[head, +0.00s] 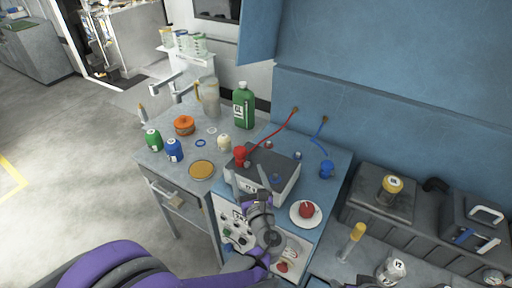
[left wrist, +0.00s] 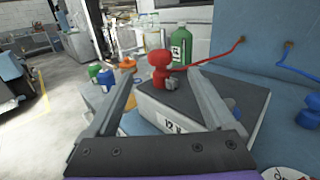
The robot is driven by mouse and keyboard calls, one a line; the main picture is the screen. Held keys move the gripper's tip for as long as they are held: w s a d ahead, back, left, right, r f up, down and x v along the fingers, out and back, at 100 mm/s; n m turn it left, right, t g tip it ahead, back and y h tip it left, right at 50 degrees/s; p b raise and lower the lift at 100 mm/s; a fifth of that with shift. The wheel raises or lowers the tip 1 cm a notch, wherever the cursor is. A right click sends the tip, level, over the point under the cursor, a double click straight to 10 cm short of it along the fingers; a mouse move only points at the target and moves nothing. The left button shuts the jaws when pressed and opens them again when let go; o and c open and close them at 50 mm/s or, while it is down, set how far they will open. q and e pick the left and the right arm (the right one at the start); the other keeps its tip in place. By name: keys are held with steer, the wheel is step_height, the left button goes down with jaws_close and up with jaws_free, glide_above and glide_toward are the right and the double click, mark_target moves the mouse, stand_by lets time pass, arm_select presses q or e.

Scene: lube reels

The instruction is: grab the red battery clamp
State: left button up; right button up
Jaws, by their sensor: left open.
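The red battery clamp (head: 240,156) sits upright on the far left part of the dark top of a 12 V battery (head: 278,173). A red cable runs from it to the blue wall panel. My left gripper (head: 248,175) is open above the battery's near left side, its fingers pointing toward the clamp. In the left wrist view the clamp (left wrist: 160,68) shows between the two fingertips (left wrist: 163,75), slightly beyond them. I see no contact, and the fingers hold nothing. My right gripper is not in view.
A blue clamp (head: 326,169) stands right of the battery, with a blue cable by the wall. A white plate (head: 295,214) with a red round item lies at the right front. A green bottle (head: 243,106) and small containers stand behind and left.

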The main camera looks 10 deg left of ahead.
mark_target(241, 155)
arm_select(q)
steer(key=x, duration=0.5)
steer(key=shift+w+p, duration=0.2)
steer(key=shift+p, duration=0.2)
steer(key=p+x, duration=0.1)
steer(key=x, duration=0.4)
steer(key=shift+w+a+f, duration=0.1)
steer(key=shift+w+a, duration=0.05)
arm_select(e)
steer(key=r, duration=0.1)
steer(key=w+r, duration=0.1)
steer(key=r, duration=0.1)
arm_select(q)
steer(key=shift+c, duration=1)
jaws_close()
